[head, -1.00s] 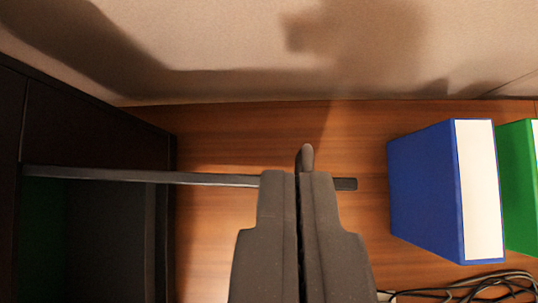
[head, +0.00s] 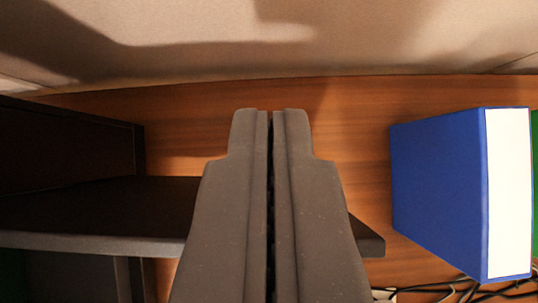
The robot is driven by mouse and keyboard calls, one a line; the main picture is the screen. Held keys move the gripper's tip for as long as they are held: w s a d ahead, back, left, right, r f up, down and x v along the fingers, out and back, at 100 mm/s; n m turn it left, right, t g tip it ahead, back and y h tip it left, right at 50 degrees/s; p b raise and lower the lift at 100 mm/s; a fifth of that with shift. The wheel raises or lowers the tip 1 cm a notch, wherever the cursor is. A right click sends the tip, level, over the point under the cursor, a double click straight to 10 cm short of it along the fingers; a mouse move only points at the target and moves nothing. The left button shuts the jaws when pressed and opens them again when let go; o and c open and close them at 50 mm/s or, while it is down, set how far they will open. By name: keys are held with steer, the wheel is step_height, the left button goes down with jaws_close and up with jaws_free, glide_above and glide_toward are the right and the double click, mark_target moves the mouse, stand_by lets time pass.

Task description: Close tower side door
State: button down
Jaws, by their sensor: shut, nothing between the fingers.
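The dark tower (head: 65,145) stands at the left. Its side door (head: 110,215) stands open, sticking out to the right across the lower left of the picture. The door's broad dark face and its long edge show, and its free end (head: 372,245) shows just right of my gripper. Part of the dark tower interior shows below the door at the lower left. My gripper (head: 270,115) is shut and empty, and it points up the picture. It covers the middle of the door, and its tips reach past the door towards the wall side. Whether it touches the door I cannot tell.
A blue binder (head: 435,185) stands on the wooden desk (head: 350,110) at the right, with a green binder (head: 535,180) beside it. Cables (head: 450,293) lie at the lower right. A beige wall panel (head: 400,40) runs along the back. Bare wood lies between door and panel.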

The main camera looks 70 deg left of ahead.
steer(key=shift+s+f+p, duration=0.3)
steer(key=shift+s+f, duration=0.15)
steer(key=shift+s, duration=0.2)
steer(key=shift+s+f+p, duration=0.3)
steer(key=shift+s+f, duration=0.15)
steer(key=shift+s, duration=0.2)
